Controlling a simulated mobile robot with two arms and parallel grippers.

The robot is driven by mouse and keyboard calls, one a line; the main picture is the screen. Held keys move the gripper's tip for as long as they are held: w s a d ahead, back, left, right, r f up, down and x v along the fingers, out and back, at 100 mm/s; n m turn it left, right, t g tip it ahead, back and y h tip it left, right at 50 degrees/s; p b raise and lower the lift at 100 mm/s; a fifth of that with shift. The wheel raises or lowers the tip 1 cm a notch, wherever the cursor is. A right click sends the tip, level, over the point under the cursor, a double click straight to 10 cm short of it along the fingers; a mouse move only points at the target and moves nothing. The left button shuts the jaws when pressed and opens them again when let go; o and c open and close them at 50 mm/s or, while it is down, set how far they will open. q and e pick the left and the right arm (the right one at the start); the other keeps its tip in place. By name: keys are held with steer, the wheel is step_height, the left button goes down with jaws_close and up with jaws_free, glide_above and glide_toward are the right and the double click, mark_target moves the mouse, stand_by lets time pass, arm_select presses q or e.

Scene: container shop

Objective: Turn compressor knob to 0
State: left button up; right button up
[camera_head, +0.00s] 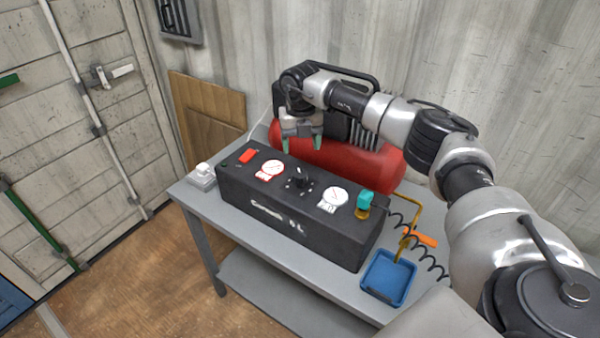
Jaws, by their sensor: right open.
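The compressor's black control box (290,222) sits on a grey table. Its top carries a black knob (299,177) in the middle, with small marks around it. A white gauge with a red label (271,169) is to the knob's left, and another white gauge (333,197) is to its right. My right gripper (302,147) points down above the back of the box, behind the knob and apart from it. Its greenish fingertips are spread and empty. The direction the knob points is too small to tell. My left gripper does not show.
A red tank (340,150) with a black handle stands behind the box. A red switch (247,156) and a teal and yellow fitting (364,203) are on the box's top. A blue tray (388,279) and a coiled hose (428,262) are at the right.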

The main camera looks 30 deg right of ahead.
mark_target(300, 173)
step_height(300, 173, down, 9)
steer(key=shift+a+r+p, duration=0.1)
steer(key=shift+p, duration=1)
steer(key=shift+f, duration=0.75)
steer(key=c, duration=0.9)
